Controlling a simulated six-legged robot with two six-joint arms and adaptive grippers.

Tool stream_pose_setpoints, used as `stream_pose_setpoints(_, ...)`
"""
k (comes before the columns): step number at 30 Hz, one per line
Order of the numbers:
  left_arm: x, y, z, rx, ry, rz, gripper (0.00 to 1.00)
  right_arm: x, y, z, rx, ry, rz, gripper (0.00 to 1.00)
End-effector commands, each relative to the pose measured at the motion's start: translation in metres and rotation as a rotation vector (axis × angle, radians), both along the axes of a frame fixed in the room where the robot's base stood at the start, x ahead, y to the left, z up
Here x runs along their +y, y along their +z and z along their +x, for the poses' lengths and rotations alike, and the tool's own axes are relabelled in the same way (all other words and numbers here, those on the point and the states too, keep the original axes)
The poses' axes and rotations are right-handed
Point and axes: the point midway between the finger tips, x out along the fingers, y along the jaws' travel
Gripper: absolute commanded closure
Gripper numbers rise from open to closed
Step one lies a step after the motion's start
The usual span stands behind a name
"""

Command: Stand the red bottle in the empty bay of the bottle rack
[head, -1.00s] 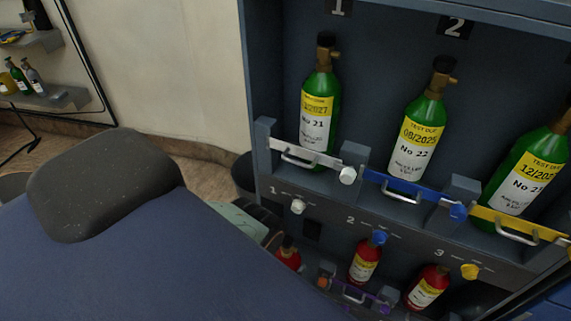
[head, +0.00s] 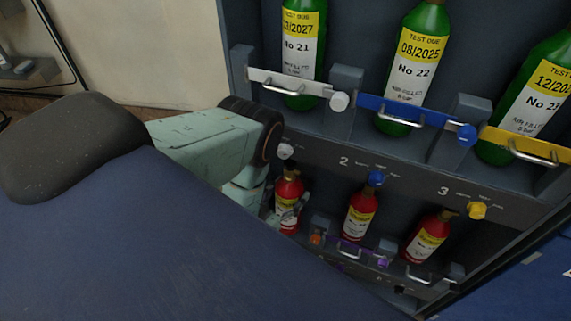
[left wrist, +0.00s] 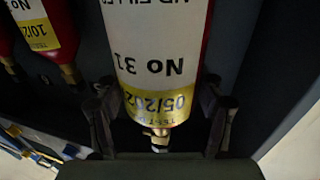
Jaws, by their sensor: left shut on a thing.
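The red bottle (head: 288,189), with a yellow and white label, is at the left end of the lower row of the rack (head: 400,168). My left gripper (head: 291,211) is shut around its body, below a pale green arm link. In the left wrist view the bottle (left wrist: 165,45) appears upside down, labelled No 31, between the two fingers of the gripper (left wrist: 160,108). The bottle looks close to upright. The bay at that end is mostly hidden by my arm and the bottle, so I cannot tell whether its base touches the shelf. My right gripper is not in view.
Two other red bottles (head: 359,213) (head: 428,238) stand to the right in the lower row. Green bottles (head: 410,75) stand on the upper shelf behind white, blue and yellow bars (head: 398,109). Coloured knobs (head: 376,178) stick out between the rows.

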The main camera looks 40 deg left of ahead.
Motion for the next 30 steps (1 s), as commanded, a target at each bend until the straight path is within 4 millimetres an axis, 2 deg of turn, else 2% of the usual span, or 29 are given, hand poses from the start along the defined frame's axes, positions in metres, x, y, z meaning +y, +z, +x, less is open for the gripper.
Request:
stream_pose_setpoints(1,0.003,0.001,0.013,-0.014,0.001,0.002,0.95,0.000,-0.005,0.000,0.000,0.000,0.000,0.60)
stream_pose_setpoints(3,0.007,0.002,0.026,-0.014,0.002,0.002,0.95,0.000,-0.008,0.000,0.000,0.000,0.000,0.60)
stream_pose_setpoints(10,0.013,0.002,0.054,-0.012,0.001,0.000,0.95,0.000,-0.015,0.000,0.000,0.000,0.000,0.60)
stream_pose_setpoints(17,0.014,-0.002,0.059,-0.009,0.000,0.000,0.95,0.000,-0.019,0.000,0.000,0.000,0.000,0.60)
stream_pose_setpoints(25,0.014,-0.029,0.059,-0.009,0.001,0.001,0.95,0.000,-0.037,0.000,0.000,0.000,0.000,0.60)
stream_pose_setpoints(30,0.014,-0.033,0.059,-0.010,0.001,0.001,0.95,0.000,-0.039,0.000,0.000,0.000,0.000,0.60)
